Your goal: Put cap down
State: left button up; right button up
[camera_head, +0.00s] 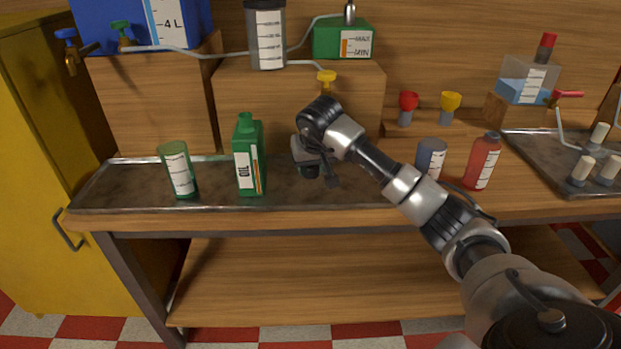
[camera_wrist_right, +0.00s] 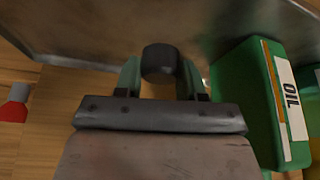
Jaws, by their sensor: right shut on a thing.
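A small dark cap (camera_wrist_right: 160,62) sits between the two fingertips of my right gripper (camera_wrist_right: 160,75) in the right wrist view. The gripper is shut on it. In the head view my right gripper (camera_head: 312,172) hangs over the metal tray (camera_head: 215,185), to the right of the green oil bottle (camera_head: 249,170). Its fingers and the cap are hard to make out there. The oil bottle stands upright and also shows at the right of the right wrist view (camera_wrist_right: 248,100), apart from the gripper. My left gripper is not in view.
A green-tinted beaker (camera_head: 179,172) stands left of the bottle. A blue-grey beaker (camera_head: 431,157) and a red bottle (camera_head: 483,162) stand on the right. Another tray (camera_head: 535,142) with white-topped parts lies at far right. The tray between bottle and beaker is clear.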

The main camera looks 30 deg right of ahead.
aim_at(310, 178)
jog(key=shift+w+a+f, duration=0.1)
jog(key=shift+w+f, duration=0.15)
notch_tip(310, 178, down, 3)
jog(key=shift+f, duration=0.4)
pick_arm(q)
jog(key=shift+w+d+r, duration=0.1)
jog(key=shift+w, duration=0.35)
pick_arm(e)
jog(key=shift+f, duration=0.15)
jog(key=o, duration=0.9)
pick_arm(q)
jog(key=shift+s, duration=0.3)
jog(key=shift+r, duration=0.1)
